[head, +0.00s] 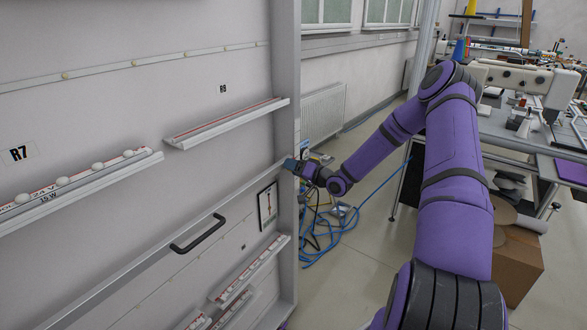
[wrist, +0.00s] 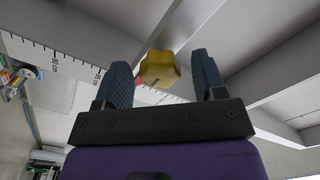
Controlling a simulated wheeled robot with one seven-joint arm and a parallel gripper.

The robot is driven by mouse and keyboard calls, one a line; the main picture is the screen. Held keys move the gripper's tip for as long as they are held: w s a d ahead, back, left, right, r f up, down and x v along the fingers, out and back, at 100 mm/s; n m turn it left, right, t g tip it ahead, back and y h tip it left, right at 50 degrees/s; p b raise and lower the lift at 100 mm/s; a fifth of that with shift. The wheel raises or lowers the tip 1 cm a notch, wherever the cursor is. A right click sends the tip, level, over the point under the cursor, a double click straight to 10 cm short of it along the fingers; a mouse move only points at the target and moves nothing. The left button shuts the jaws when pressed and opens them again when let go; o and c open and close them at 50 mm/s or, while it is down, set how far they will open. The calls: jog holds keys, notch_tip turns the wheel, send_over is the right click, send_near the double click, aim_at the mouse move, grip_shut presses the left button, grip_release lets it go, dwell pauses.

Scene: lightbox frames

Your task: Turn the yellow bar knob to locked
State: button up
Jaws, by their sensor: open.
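The yellow knob (wrist: 158,70) shows in the wrist view, seen between my two fingers and a little beyond their tips.
Ledges (head: 228,124) and a black handle (head: 199,232) stick out from the panel. A white ruler strip (wrist: 62,62) runs near the knob. Blue cables (head: 335,232) lie on the floor behind my gripper. A bench (head: 520,140) and cardboard box (head: 517,262) stand at the right.

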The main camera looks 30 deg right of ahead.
jog(key=v, duration=1)
jog(key=shift+s, duration=0.25)
jog(key=shift+d, duration=0.1)
jog(key=s+a+r+n+g+h, duration=0.1)
jog(key=s+a+r+g+h, duration=0.2)
jog(key=r, duration=0.5)
jog(key=s+a+r+n+g+h, duration=0.2)
jog(key=a+r+h, duration=0.2)
jog(key=r, duration=0.3)
jog(key=s+a+r+n+g+h, duration=0.1)
jog(key=s+a+r+g+h, duration=0.2)
jog(key=r, duration=0.5)
jog(key=s+a+r+g+y, duration=0.1)
jog(key=s+a+r, duration=0.2)
jog(key=s, duration=0.5)
jog(key=s+a+r+g, duration=0.1)
jog(key=s+a+r, duration=0.2)
jog(key=s, duration=0.6)
jog(key=s+a+r+g+y, duration=0.1)
jog(key=s+a+r, duration=0.1)
jog(key=s+a, duration=0.5)
jog(key=shift+s+r+y, duration=0.3)
jog(key=shift+s+r, duration=0.1)
jog(key=shift+s, duration=0.75)
